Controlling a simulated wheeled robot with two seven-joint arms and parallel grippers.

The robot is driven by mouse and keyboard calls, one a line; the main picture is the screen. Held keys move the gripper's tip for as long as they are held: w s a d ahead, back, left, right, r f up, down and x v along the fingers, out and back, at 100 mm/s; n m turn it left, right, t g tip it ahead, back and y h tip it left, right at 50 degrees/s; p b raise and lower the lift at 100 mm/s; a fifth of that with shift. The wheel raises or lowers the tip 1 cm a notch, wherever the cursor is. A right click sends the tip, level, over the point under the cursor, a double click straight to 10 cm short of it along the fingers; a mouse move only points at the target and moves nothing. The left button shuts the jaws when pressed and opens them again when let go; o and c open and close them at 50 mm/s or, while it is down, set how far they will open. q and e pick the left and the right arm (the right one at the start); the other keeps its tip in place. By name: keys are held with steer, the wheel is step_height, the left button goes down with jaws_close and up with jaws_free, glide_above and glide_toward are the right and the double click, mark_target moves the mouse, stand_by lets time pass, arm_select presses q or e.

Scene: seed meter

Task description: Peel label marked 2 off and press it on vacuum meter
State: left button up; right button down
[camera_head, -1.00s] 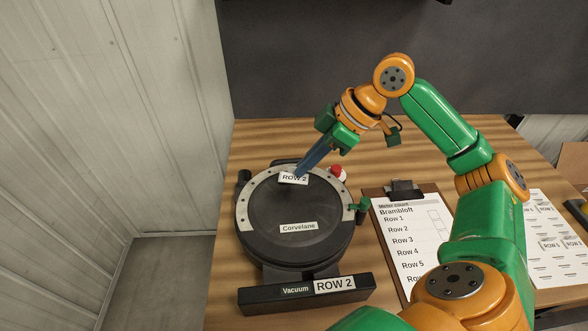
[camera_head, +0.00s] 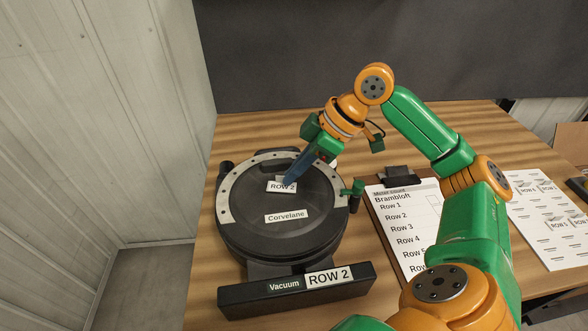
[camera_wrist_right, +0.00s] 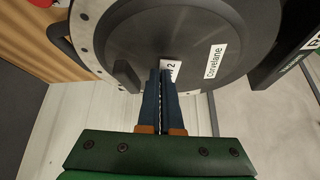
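The vacuum meter (camera_head: 245,222) is a round black disc housing with a grey studded rim and a "Corvelane" label (camera_head: 285,215). Its disc also shows in the wrist view (camera_wrist_right: 200,25). My right gripper (camera_head: 287,182) points down over the disc's upper middle. Its blue fingers are nearly together in the wrist view (camera_wrist_right: 167,72), with a small white "ROW 2" label (camera_head: 283,187) at their tips. The label lies over the disc face; I cannot tell whether it touches. My left gripper is not in view.
A black front bar (camera_head: 240,297) reads "Vacuum" and carries another "ROW 2" label (camera_head: 328,277). A clipboard (camera_head: 402,180) with a row list lies right of the meter. A label sheet (camera_head: 540,240) lies farther right. A wall stands at left.

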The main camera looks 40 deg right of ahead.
steer(key=shift+f+b, duration=0.3)
steer(key=shift+f, duration=0.1)
stand_by(0.7)
stand_by(0.3)
steer(key=c, duration=1)
jaws_free()
step_height(320, 180, up, 7)
steer(key=p, duration=0.8)
steer(key=shift+r, duration=0.2)
steer(key=shift+f, duration=0.15)
